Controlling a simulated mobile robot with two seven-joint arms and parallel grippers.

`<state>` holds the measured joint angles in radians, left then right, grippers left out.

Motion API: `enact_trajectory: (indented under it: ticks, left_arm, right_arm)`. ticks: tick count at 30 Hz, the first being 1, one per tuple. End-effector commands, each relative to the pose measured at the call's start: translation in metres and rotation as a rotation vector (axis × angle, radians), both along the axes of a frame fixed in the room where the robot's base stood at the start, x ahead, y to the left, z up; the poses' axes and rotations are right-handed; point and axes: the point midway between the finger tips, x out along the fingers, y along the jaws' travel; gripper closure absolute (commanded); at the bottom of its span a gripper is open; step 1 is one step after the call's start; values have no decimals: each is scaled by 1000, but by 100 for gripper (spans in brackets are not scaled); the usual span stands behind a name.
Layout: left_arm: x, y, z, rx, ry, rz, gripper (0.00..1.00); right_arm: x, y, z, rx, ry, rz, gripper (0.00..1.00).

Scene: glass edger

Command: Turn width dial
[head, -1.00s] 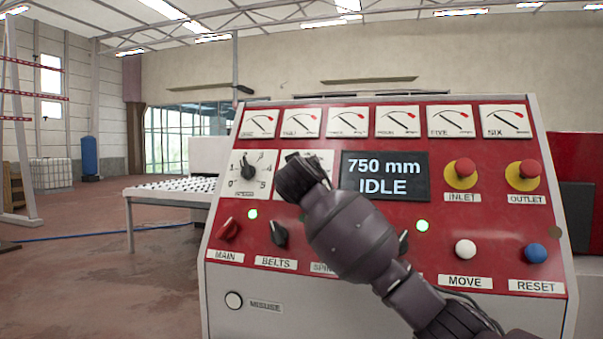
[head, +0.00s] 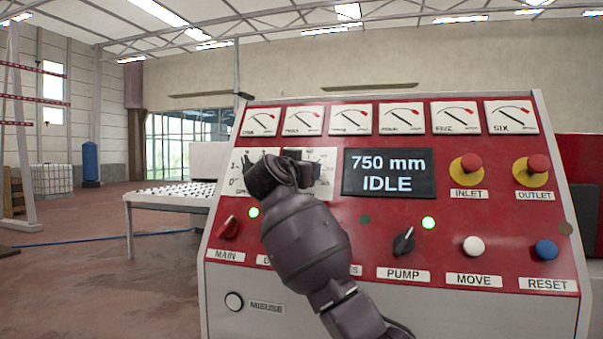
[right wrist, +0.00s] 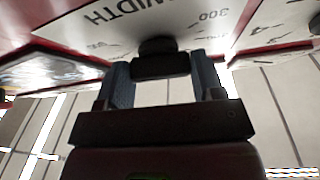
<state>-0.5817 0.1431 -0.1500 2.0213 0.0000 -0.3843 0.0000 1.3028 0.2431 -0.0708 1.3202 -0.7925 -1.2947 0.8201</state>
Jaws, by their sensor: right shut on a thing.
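The width dial's white scale plate (head: 324,165) is on the red control panel, left of the display (head: 389,173), which reads 750 mm IDLE. My right gripper (head: 300,168) is at this plate and hides the dial's knob in the head view. In the right wrist view the plate (right wrist: 120,25) shows the word WIDTH upside down and 300. The dark width dial knob (right wrist: 160,66) sits between the two fingers of my right gripper (right wrist: 161,75), which is shut on it. The pointer's direction is hidden. My left gripper is not in view.
Below are the MAIN switch (head: 228,227), the PUMP switch (head: 403,243) and the MOVE button (head: 473,246). The INLET (head: 467,168) and OUTLET (head: 532,169) red buttons are to the right. Gauges line the top.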

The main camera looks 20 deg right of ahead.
Motion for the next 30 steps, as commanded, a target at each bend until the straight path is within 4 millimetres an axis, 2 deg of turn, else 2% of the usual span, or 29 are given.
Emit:
enact_trajectory:
  ticks: [16,17,21,30]
  left_arm:
    - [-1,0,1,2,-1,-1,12]
    - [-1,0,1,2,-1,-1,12]
    - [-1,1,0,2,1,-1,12]
    - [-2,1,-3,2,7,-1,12]
  right_arm:
    - [0,0,0,19,-11,-13,62]
    - [0,0,0,19,-11,-13,34]
    - [0,0,0,19,-11,-13,13]
    - [-1,1,0,18,-12,-12,13]
